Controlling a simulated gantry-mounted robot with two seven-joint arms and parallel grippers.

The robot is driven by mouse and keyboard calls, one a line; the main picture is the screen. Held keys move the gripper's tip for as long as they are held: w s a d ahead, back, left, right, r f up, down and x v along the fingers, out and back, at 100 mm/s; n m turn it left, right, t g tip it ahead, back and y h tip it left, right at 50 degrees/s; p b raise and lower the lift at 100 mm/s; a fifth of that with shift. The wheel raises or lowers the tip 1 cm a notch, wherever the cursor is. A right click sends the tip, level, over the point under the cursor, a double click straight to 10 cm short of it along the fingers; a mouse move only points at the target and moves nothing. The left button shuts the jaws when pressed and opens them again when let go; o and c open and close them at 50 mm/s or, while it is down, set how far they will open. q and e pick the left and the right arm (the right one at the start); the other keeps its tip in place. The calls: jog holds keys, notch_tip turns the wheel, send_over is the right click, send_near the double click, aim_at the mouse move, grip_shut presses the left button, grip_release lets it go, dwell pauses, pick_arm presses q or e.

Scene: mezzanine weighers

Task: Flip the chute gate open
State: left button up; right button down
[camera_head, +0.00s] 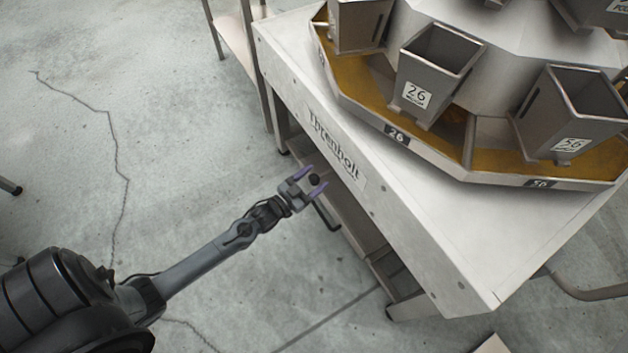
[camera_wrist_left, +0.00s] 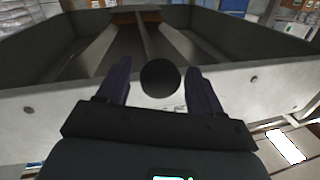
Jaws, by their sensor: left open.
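My left gripper (camera_head: 305,183) reaches in from the left, just outside the white side panel of the weigher. Its two purple fingers are open. A round black knob (camera_head: 314,179) shows between the fingertips. The left wrist view also shows the knob (camera_wrist_left: 160,78) between the open fingers (camera_wrist_left: 160,88), with a narrow gap visible on each side. I cannot see clearly what the knob is fixed to, and I cannot make out the chute gate itself. A dark bent bar (camera_head: 327,216) shows just below the gripper, under the panel. My right gripper is not in view.
The white weigher table (camera_head: 455,225) has a lettered side panel and carries grey hoppers (camera_head: 434,65) in a ring above a yellow trough (camera_head: 375,100). Its legs and lower frame stand below the panel.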

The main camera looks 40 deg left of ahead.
pick_arm(q)
jog(key=shift+w, duration=0.2)
grip_shut()
dwell(0.3)
